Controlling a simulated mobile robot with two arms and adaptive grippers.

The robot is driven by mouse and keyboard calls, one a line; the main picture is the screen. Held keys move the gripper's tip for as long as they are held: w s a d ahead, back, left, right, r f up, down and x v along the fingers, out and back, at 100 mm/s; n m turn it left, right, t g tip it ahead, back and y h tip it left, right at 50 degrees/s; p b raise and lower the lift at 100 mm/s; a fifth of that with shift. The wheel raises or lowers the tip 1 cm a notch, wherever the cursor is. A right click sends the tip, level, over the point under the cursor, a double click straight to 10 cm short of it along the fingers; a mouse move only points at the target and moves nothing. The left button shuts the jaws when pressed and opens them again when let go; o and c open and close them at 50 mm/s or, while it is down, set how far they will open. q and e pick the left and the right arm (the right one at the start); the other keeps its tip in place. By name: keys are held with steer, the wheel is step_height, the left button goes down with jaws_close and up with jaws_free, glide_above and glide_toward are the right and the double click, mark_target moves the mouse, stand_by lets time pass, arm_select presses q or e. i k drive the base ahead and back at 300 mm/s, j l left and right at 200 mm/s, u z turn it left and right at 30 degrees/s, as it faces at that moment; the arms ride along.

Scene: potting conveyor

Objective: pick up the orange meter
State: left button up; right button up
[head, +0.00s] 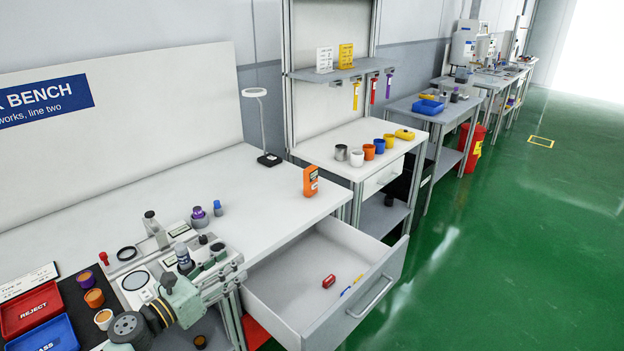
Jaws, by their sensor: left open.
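The orange meter (310,181) stands upright on the white bench top, near its right end and close to the front edge above the open drawer. It has a dark display near its top. My left gripper (224,270) is at the lower left, over the bench's front edge. It is open and apart from the meter, well to the left of it and nearer to me. Its fingers are partly hard to make out against the grey fixture behind them. My right gripper is not in view.
An open drawer (382,285) juts out below the meter, with a small red item (328,281) inside. A lamp (269,159) stands behind the meter. A fixture (150,240), purple-topped parts and red (30,310) and blue trays crowd the left. The bench around the meter is clear.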

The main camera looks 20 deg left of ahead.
mark_target(310, 174)
steer(key=i, duration=1.4)
